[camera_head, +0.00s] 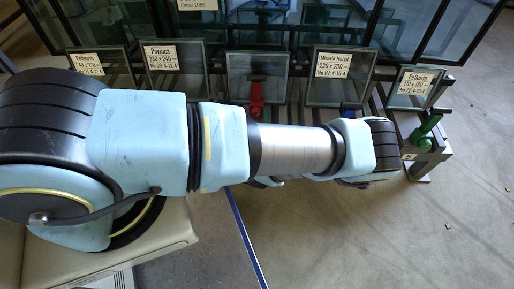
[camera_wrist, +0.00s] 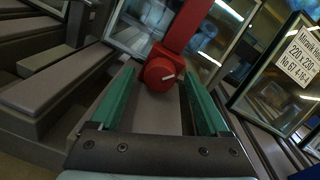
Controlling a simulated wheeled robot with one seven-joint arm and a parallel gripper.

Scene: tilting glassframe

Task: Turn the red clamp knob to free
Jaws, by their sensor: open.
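The red clamp knob (camera_wrist: 160,73) is round, with a short white mark on its face that runs nearly sideways in the picture. It sits at the lower end of a red clamp arm (camera_wrist: 188,25). My gripper (camera_wrist: 160,76) is open, with one green finger on each side of the knob in the wrist view. I cannot tell whether the fingers reach level with the knob or touch it. In the head view the red clamp (camera_head: 257,100) stands before the middle glass pane, its lower part hidden behind my arm. My gripper's fingers are hidden there.
Labelled glass panes stand in a row, including one marked Mirawik Hotell (camera_head: 343,75) right of the red clamp. A green clamp (camera_head: 428,130) stands at the right end of the rack. Dark rails (camera_wrist: 60,80) lie left of my fingers. Open floor (camera_head: 470,220) lies at the right.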

